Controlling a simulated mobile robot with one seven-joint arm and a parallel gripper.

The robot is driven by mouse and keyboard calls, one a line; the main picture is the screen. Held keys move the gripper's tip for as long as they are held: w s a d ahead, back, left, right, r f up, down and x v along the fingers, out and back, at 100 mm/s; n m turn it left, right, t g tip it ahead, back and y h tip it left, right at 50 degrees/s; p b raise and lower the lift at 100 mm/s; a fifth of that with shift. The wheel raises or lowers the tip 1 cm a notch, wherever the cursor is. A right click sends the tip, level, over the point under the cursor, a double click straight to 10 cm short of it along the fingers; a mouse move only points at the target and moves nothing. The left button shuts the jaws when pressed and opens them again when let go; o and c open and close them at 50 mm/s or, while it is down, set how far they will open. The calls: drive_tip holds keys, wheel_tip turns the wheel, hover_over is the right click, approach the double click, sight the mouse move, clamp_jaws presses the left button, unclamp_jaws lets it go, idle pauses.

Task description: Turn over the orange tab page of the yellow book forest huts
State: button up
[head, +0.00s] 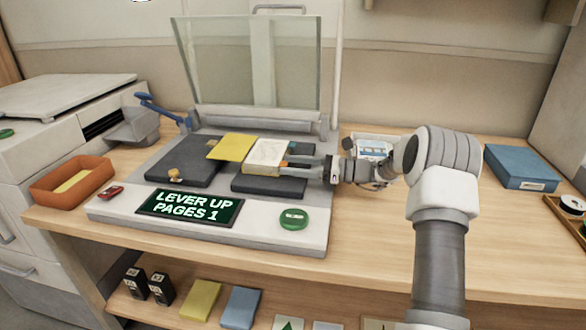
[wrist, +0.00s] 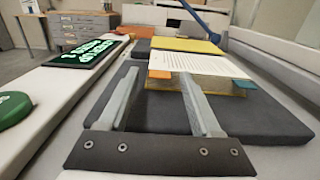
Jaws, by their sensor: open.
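The yellow book (head: 232,147) lies open on dark pads, its yellow cover spread to the left and its white page block (head: 266,153) on the right. In the wrist view the printed page (wrist: 195,63) faces up. An orange tab (wrist: 160,75) sticks out from the page's near edge at the left, and a teal tab (wrist: 243,84) at the right. My gripper (head: 287,165) reaches in from the right at the page edge. In the wrist view my gripper (wrist: 158,80) is open and empty, with the orange tab lined up between its fingertips; contact cannot be told.
A raised glass plate (head: 250,65) stands behind the book. A blue lever (head: 160,108) is at the left. The sign (head: 190,207) reads "LEVER UP PAGES 1". A green button (head: 293,218) is in front. An orange tray (head: 72,183) stands left, a blue box (head: 520,167) right.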

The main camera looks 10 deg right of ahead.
drive_tip(key=shift+a, duration=0.1)
clamp_jaws()
idle(0.3)
idle(1.1)
